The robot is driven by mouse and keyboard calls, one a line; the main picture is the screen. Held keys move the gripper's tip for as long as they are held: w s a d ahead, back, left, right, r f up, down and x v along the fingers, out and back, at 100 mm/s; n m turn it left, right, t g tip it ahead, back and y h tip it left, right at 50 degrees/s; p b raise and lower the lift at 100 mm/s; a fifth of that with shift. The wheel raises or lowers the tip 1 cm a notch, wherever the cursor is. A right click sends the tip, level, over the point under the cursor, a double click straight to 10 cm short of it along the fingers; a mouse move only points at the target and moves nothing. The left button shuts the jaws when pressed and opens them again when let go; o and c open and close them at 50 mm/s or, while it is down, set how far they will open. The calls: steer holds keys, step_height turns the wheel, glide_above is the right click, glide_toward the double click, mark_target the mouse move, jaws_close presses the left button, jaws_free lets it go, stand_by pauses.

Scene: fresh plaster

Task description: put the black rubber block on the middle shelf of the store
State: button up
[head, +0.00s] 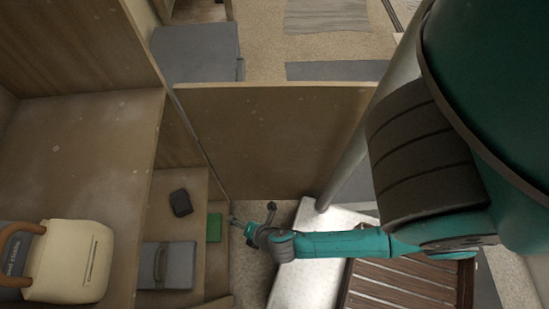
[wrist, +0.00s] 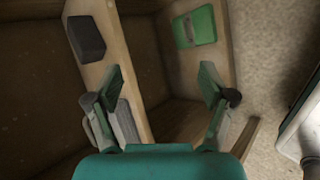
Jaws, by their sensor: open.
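The black rubber block (head: 180,203) lies on the middle of the stepped shelves of the store (head: 187,226), near that board's back part. It also shows in the wrist view (wrist: 86,37), at the upper left, resting on the board and apart from my fingers. My gripper (head: 250,222) is beside the shelves, to the right of the block. In the wrist view my gripper (wrist: 163,85) has its two fingers spread wide, with nothing between them.
A grey case (head: 168,266) lies on the same shelf in front of the block. A green box (head: 214,227) is on the lower shelf. A cream steamer (head: 75,262) sits on the upper shelf. A wooden panel (head: 275,140) stands behind my gripper; a slatted wooden surface (head: 400,287) is at right.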

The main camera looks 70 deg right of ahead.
steer(key=s+r+m+t, duration=0.2)
steer(key=s+r+m, duration=0.3)
steer(key=r, duration=0.5)
steer(key=s+r+m+t+y, duration=0.1)
steer(key=s+r+m+t, duration=0.1)
steer(key=s+r+m, duration=0.2)
steer(key=s+r+m+t+y, duration=0.1)
steer(key=s+r+m, duration=0.4)
steer(key=r, duration=1.2)
steer(key=m+t, duration=0.1)
steer(key=m, duration=0.3)
steer(key=shift+s+a, duration=0.15)
steer(key=shift+s, duration=0.2)
